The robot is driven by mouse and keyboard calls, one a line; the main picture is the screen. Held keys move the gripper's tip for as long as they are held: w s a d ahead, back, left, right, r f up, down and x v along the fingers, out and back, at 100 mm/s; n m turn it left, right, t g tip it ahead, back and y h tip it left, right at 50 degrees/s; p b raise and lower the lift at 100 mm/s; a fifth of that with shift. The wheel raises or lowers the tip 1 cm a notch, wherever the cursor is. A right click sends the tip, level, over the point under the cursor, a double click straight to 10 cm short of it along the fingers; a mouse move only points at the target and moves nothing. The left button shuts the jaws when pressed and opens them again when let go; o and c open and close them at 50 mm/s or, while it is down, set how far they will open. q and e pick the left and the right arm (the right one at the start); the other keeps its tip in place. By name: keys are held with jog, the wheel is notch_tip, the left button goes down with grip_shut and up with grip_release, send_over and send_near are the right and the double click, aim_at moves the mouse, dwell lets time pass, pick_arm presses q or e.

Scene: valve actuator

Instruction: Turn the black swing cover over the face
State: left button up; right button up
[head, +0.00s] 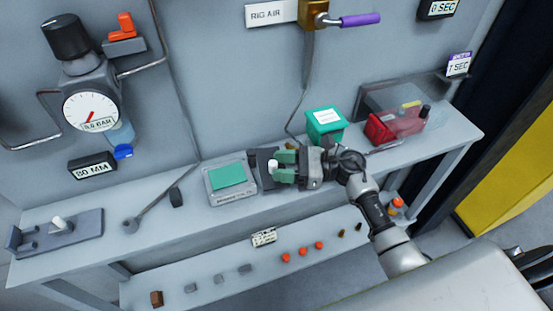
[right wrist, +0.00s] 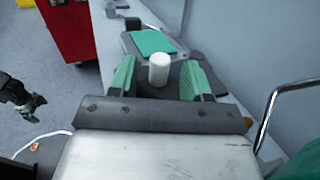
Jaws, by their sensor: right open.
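The green face (head: 228,176) sits in a grey framed unit on the bench. The black swing cover (head: 254,158) lies beside it on the right, off the face, partly hidden by my right gripper. A white knob (head: 272,167) stands up from the cover. My right gripper (head: 279,166) is open, its green fingers on either side of the knob. In the right wrist view, the knob (right wrist: 159,68) stands between the fingers with gaps on both sides, and the green face (right wrist: 153,42) shows beyond. My left gripper (right wrist: 32,104) shows at the left edge; its opening is unclear.
A green box (head: 325,122) and a red box under a clear cover (head: 392,125) stand right of the gripper. A lever (head: 155,205) lies left of the unit, and a grey fixture (head: 62,232) is at the far left. A lower shelf (head: 215,282) holds several small parts.

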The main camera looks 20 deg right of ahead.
jog(key=shift+w+a, duration=0.25)
jog(key=shift+a, duration=0.45)
grip_shut()
